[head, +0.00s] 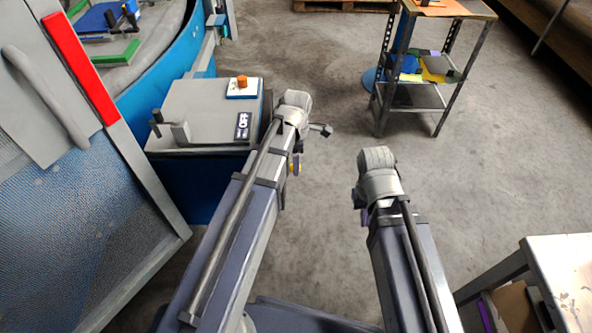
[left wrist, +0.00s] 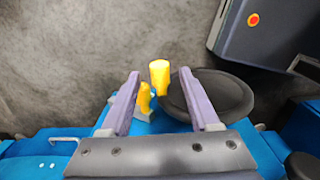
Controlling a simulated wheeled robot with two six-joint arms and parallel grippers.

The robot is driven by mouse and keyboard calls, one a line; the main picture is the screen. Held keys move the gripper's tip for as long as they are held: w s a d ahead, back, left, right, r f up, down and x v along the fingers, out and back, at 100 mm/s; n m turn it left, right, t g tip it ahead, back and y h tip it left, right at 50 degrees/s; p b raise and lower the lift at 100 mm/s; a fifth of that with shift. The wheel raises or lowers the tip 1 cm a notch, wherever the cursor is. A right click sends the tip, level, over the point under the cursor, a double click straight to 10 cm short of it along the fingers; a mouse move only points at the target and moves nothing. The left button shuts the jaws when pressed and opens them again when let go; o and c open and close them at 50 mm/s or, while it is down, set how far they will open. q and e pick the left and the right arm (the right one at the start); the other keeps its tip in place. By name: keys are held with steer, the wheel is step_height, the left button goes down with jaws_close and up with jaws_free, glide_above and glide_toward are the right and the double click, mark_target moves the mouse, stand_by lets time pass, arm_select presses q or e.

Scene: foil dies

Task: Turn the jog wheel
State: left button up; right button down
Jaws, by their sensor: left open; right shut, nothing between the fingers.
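In the left wrist view a dark round wheel (left wrist: 222,94), which looks like the jog wheel, lies beside and behind the right-hand finger. A yellow knob (left wrist: 159,72) stands at its edge. My left gripper (left wrist: 159,75) is open, and the knob appears between its fingertips; I cannot tell whether they touch. A smaller yellow piece (left wrist: 144,98) shows by the left-hand finger. In the head view my left gripper (head: 297,148) is at the right side of the control box (head: 198,106), mostly hidden by my arm. My right gripper (head: 366,217) is mostly hidden under its wrist, shut and empty, over the floor.
A mesh door with a red strip (head: 80,60) is at left. A shelf cart (head: 437,70) stands behind, a table (head: 565,270) at right. The floor between is clear.

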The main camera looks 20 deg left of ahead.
arm_select(q)
steer(key=shift+f+b, duration=0.4)
steer(key=shift+f, duration=0.4)
jaws_close()
stand_by(0.9)
